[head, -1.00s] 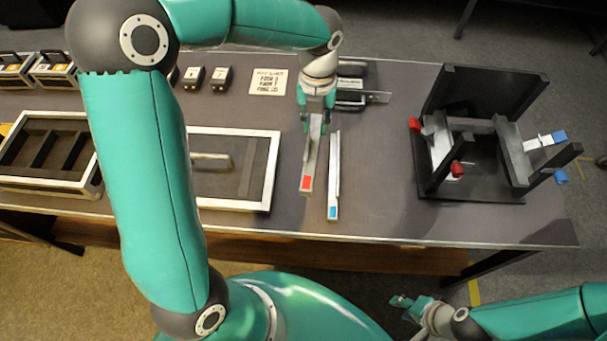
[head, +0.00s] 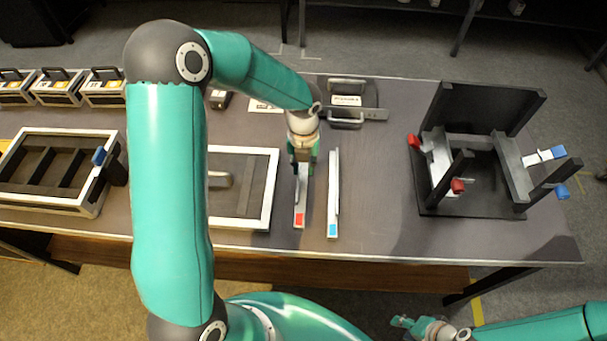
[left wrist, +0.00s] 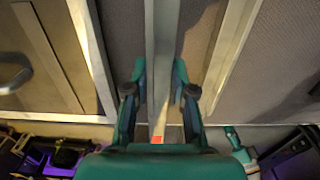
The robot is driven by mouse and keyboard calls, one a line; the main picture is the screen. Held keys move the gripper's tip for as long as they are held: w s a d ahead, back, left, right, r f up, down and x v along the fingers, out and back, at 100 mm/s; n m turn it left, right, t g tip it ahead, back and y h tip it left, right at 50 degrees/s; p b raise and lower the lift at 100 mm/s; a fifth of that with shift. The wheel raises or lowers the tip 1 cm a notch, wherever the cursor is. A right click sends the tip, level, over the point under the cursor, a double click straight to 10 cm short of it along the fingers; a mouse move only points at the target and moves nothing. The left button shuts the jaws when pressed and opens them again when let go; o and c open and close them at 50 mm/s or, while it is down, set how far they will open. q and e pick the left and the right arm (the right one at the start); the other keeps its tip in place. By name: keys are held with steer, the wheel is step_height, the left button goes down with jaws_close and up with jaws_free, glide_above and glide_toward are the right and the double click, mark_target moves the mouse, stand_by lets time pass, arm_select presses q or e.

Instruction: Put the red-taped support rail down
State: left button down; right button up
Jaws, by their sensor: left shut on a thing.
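The red-taped support rail (head: 299,207) is a grey metal bar with a red patch at its near end. It is at or just above the table, between the framed tray and the blue-taped rail (head: 333,195); I cannot tell whether its whole length touches the surface. My left gripper (head: 302,158) is shut on its far part from above, hiding that part. In the left wrist view the rail (left wrist: 163,50) runs between the two fingers (left wrist: 160,95), with the red tape near the palm. My right gripper (head: 402,322) is low in front of the table, away from the rails; its jaws are too small to judge.
A framed tray (head: 270,180) lies left of the rails; a divided tray (head: 60,205) stands further left. A black stand with red and blue clamps (head: 470,208) is at the right. A metal-handled item (head: 346,115) lies behind. Table between rails and stand is clear.

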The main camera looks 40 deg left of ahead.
mark_target(303, 176)
arm_select(q)
steer(key=shift+f, duration=2.25)
steer(key=shift+f, duration=0.1)
steer(key=c, duration=1)
jaws_free()
step_height(303, 176, up, 12)
steer(key=shift+r, duration=0.15)
steer(key=shift+s, duration=0.1)
